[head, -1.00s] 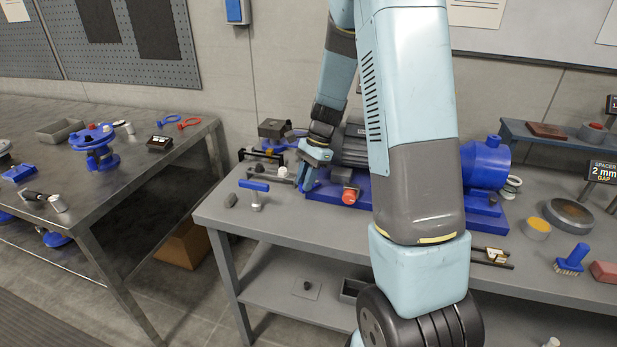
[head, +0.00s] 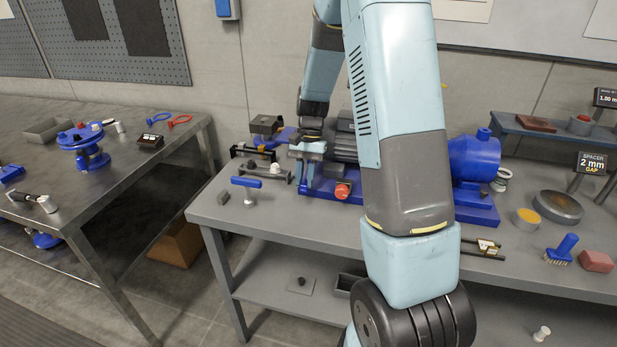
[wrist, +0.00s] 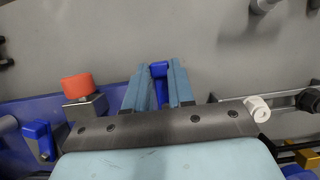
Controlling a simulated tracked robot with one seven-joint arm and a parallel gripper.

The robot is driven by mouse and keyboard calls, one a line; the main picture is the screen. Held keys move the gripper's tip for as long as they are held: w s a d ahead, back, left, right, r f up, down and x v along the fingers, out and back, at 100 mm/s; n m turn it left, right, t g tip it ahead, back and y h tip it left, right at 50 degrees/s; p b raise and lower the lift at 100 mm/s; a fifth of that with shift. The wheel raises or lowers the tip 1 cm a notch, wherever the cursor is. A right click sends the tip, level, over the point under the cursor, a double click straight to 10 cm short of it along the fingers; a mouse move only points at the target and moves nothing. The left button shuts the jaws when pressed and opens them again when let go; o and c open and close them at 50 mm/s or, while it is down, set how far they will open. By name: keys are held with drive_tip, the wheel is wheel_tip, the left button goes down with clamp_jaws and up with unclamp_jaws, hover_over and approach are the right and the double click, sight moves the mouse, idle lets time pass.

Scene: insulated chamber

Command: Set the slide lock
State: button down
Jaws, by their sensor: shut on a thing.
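My gripper (wrist: 159,84) is shut on a small dark blue upright piece (wrist: 159,69), seen between its two light blue fingers in the wrist view. In the head view my gripper (head: 310,172) is low over the left end of the blue machine base, and the held piece cannot be made out. An orange-red knob (wrist: 82,86) on a metal bracket is left of the fingers in the wrist view; it also shows right of my gripper in the head view (head: 342,190). I cannot tell for sure which part is the slide lock.
A metal bar with a white knob (wrist: 257,107) lies right of the fingers. The blue motor housing (head: 474,160) is to the right.

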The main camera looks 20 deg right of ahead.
drive_tip(key=shift+s+f, duration=0.1)
drive_tip(key=shift+s, duration=0.15)
drive_tip(key=c, duration=1)
unclamp_jaws()
drive_tip(key=shift+w, duration=0.1)
drive_tip(key=shift+o, duration=0.2)
drive_tip(key=shift+w, duration=0.1)
drive_tip(key=v, duration=1.3)
drive_tip(key=shift+r, duration=0.4)
drive_tip(key=shift+r, duration=0.1)
